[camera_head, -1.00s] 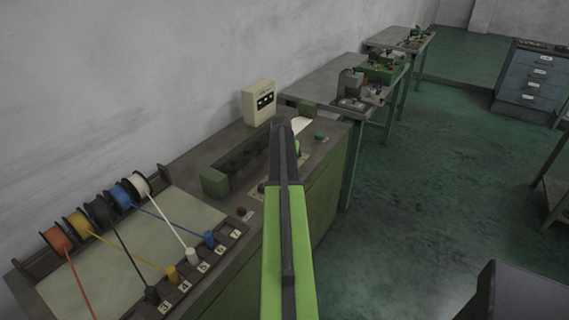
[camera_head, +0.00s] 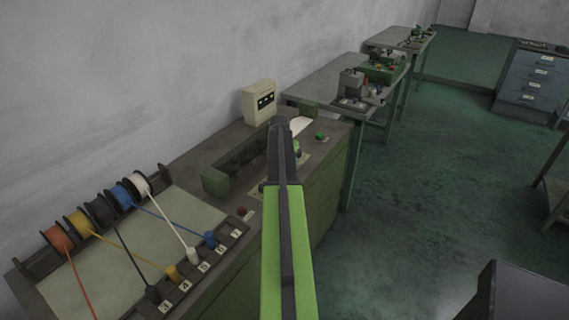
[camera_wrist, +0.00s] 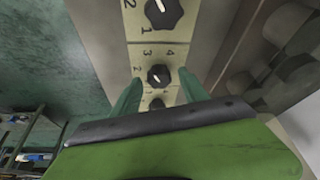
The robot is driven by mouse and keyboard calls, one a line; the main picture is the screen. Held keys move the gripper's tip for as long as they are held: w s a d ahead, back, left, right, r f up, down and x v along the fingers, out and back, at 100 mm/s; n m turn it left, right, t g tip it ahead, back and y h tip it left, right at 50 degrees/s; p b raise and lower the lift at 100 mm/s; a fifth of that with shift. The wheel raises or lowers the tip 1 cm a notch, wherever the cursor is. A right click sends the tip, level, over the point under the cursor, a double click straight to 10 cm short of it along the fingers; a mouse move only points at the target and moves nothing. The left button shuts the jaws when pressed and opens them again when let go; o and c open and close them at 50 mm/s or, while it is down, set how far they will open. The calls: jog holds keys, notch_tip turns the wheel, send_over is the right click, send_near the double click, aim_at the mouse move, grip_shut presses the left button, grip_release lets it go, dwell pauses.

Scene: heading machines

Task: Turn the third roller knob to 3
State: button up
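In the wrist view a pale strip panel (camera_wrist: 148,50) carries a column of dark knobs with white pointer lines and printed numbers. A large upper knob (camera_wrist: 164,11) has 2 and 1 beside it. A middle knob (camera_wrist: 159,76) has 2, 3 and 4 around it. A lower knob (camera_wrist: 156,104) is partly hidden by my gripper body. My gripper (camera_wrist: 158,80) is open, its two green fingers on either side of the strip near the middle and lower knobs. I cannot tell whether they touch a knob. In the head view my arm hides the knobs.
The machine bench (camera_head: 215,150) stands along the wall with a cream box (camera_head: 258,102), a green button (camera_head: 320,136) and a red button (camera_head: 241,211). Wire spools (camera_head: 100,208) and numbered plugs are at the left.

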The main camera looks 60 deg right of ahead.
jog(key=shift+r, duration=0.1)
jog(key=p+v, duration=1.6)
jog(key=v, duration=0.1)
jog(key=shift+a, duration=0.15)
